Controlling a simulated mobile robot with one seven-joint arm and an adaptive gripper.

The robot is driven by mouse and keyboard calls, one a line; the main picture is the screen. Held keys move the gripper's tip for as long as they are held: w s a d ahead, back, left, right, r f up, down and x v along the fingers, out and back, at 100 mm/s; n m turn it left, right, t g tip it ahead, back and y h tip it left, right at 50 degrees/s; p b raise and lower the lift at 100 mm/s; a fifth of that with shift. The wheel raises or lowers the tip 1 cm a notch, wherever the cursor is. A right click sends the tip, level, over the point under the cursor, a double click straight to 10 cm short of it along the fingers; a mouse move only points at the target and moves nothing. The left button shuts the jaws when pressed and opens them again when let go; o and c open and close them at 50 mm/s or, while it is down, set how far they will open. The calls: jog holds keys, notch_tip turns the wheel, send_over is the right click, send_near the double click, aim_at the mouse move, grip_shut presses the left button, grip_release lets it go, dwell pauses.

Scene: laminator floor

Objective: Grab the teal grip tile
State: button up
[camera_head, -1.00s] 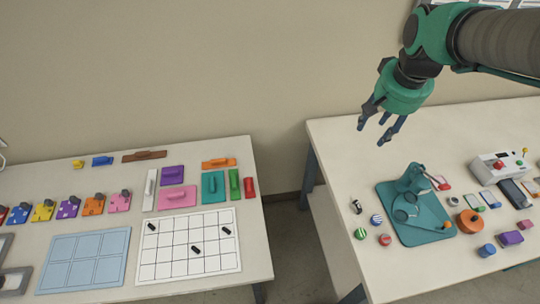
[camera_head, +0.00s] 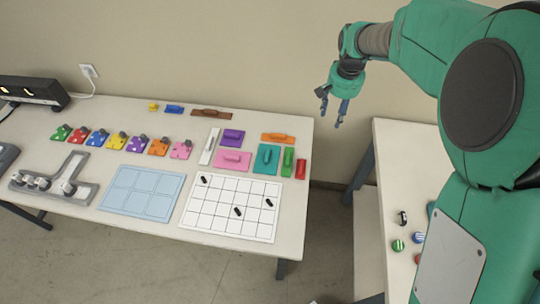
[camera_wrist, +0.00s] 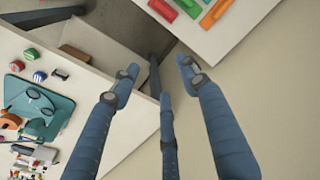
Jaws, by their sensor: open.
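The teal grip tile (camera_head: 267,158) lies flat on the left table, a square plate with a raised teal handle. It sits between the pink tile (camera_head: 233,160) and the green tile (camera_head: 287,161), above the white grid board. My gripper (camera_head: 332,108) is open and empty, in the air to the right of the left table's far corner, well apart from the tile. In the wrist view its blue fingers (camera_wrist: 155,90) are spread.
The left table (camera_head: 70,215) also holds a purple tile (camera_head: 232,137), an orange tile (camera_head: 277,137), a red tile (camera_head: 301,169), the grid board (camera_head: 205,221) and a blue tray (camera_head: 118,203). A gap separates it from the right table (camera_head: 395,175).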

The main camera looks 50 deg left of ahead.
jog(key=s+a+f+n, duration=0.1)
jog(key=s+a+f, duration=0.5)
jog(key=a+f, duration=0.4)
jog(key=n+h+p, duration=0.1)
jog(key=p, duration=0.1)
send_over(269, 153)
notch_tip(269, 153, down, 8)
jog(key=shift+s+d+f+g, duration=0.15)
jog(key=shift+s+g, duration=0.25)
jog(key=shift+s, duration=0.05)
jog(key=shift+f, duration=4.3)
jog(key=shift+f, duration=0.1)
jog(key=shift+w+d+f, duration=0.1)
jog(key=shift+d+f, duration=0.05)
jog(key=shift+f, duration=2.35)
jog(key=shift+c, duration=0.6)
